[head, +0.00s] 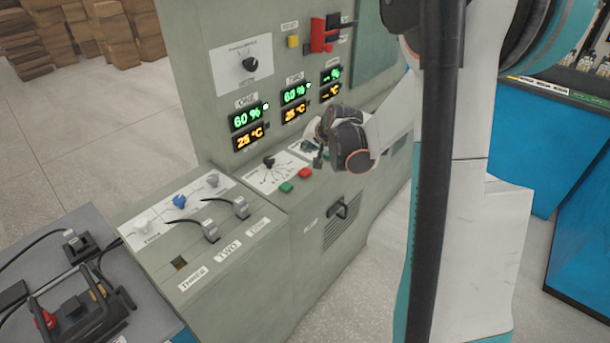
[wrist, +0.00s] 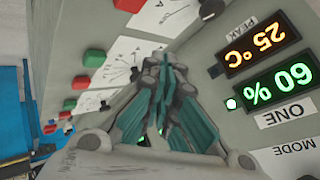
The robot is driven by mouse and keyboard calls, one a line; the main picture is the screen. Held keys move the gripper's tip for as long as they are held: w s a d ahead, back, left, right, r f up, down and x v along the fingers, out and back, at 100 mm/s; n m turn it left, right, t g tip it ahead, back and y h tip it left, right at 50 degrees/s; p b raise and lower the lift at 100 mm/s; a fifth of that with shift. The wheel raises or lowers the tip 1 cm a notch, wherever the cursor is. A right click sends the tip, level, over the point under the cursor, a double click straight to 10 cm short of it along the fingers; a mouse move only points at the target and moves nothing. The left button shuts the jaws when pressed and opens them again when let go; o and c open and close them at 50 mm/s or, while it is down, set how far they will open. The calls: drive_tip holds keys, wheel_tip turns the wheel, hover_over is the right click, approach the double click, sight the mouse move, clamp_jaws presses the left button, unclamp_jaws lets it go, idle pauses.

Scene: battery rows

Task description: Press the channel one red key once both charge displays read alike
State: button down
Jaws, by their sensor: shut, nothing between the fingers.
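Display one (head: 247,117) reads 60 % in green, with 25 °C in amber below it. Display two (head: 294,94) also reads 60 % and 25 °C. The channel one red key (head: 305,173) lies on the console beneath, beside a green key (head: 286,187). My gripper (head: 318,160) is shut and empty, above the console to the right of that red key and apart from it. In the wrist view my shut fingers (wrist: 165,100) point at the console. The red key (wrist: 130,5) is cut by the top edge there, and display one (wrist: 280,88) appears inverted.
A third display (head: 331,75) shows dashes. A red handle (head: 322,36) and a yellow button (head: 293,41) sit higher on the panel. More green and red keys (wrist: 93,58) line the console in the wrist view.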

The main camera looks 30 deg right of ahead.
sight(308, 170)
drive_tip(key=shift+f+b, duration=1.95)
drive_tip(key=shift+f, duration=1)
drive_tip(key=shift+f+b, duration=0.35)
drive_tip(key=shift+f, duration=0.05)
drive_tip(key=shift+f+b, duration=0.35)
drive_tip(key=shift+f, duration=0.05)
drive_tip(key=shift+r, duration=0.1)
drive_tip(key=shift+r+p, duration=0.6)
drive_tip(key=shift+r, duration=0.15)
drive_tip(key=shift+r+p, duration=1.8)
drive_tip(key=shift+r, duration=0.75)
